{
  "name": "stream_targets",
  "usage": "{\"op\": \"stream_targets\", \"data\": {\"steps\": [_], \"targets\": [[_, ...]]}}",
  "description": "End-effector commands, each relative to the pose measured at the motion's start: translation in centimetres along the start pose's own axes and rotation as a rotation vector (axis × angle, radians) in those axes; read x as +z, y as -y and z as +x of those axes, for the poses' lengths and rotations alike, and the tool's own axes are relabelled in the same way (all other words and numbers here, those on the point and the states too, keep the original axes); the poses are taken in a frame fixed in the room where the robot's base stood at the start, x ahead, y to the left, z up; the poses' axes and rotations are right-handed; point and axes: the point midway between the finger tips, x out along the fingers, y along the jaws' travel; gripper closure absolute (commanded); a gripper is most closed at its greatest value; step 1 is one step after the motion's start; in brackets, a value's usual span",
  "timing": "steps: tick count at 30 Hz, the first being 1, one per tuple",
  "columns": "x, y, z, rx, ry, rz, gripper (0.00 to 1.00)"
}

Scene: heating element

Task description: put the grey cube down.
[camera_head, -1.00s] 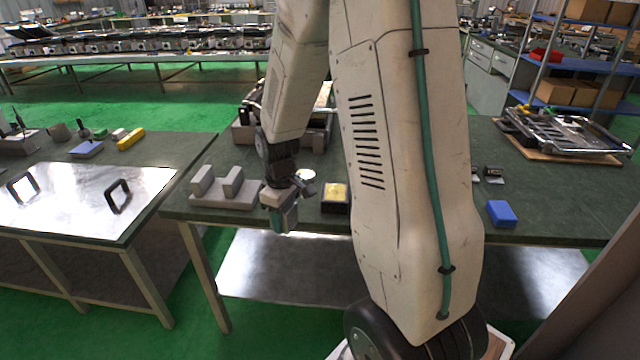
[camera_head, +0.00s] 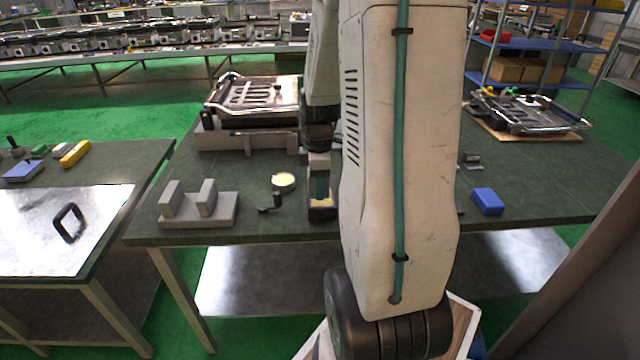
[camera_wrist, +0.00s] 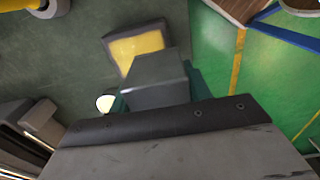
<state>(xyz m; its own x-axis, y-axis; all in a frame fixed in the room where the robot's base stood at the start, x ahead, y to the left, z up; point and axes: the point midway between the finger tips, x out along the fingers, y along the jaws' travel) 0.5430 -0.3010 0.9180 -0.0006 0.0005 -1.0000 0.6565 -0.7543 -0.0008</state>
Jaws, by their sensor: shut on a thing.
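The grey cube (camera_wrist: 157,82) is in the wrist view, between the teal fingers of my gripper (camera_wrist: 157,95). My gripper is shut on it. In the wrist view the cube overlaps the lower edge of a dark-rimmed box with a yellow top (camera_wrist: 138,50). In the head view my gripper (camera_head: 321,186) hangs over or in front of this box (camera_head: 322,212), close to the table's front edge. The cube cannot be made out clearly there. I cannot tell whether the cube touches the box.
A grey two-post fixture (camera_head: 198,212), a round cream-topped piece (camera_head: 284,181) and a small dark crank-like part (camera_head: 270,205) lie left of my gripper. A metal tray assembly (camera_head: 255,95) stands behind. A blue block (camera_head: 488,201) sits right. Bare green tabletop (camera_head: 420,225) surrounds them.

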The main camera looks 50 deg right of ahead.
Motion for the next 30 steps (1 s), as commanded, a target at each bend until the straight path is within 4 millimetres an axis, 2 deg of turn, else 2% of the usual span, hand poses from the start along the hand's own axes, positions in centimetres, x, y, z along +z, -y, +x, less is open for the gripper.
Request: {"op": "stream_targets", "data": {"steps": [3, 6, 11, 17, 29, 30], "targets": [[0.8, -1.6, 0.2, 0.000, 0.000, -0.003, 0.89], [1.1, -2.3, 0.3, 0.001, 0.000, -0.004, 0.89], [1.4, -2.5, 1.1, -0.001, 0.000, -0.002, 0.89], [1.9, -2.7, 3.7, -0.001, 0.000, 0.007, 0.89], [2.0, -2.8, 4.2, 0.000, 0.000, 0.009, 0.89], [2.0, -2.7, 4.1, 0.000, 0.000, 0.009, 0.41]]}}
